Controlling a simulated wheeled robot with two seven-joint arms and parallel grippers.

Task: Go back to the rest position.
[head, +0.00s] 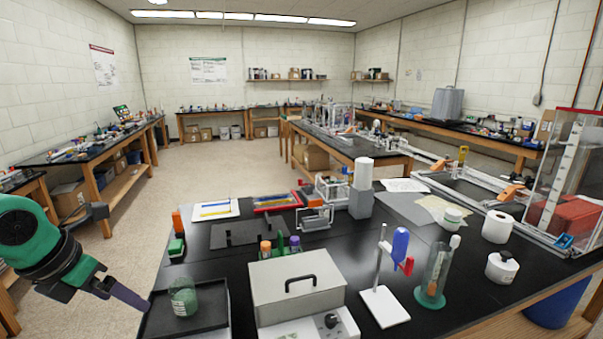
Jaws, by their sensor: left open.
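My left gripper (130,296) is at the lower left, on the end of my green and black arm. It is open, and I see nothing held in it. Its long grey-purple finger reaches towards the left edge of a black tray (216,322) at the front of the black table (225,265). A green-tinted glass beaker (183,297) stands in that tray, just right of the fingertip and apart from it. The other finger is hard to make out. My right gripper is not in view.
A metal box with a black handle (296,290) is right of the tray. A white stand with a blue and red clamp (385,306) and a glass cylinder (435,270) stand further right. An aluminium extrusion frame (480,200) lies at the far right. Open floor (130,240) lies left of the table.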

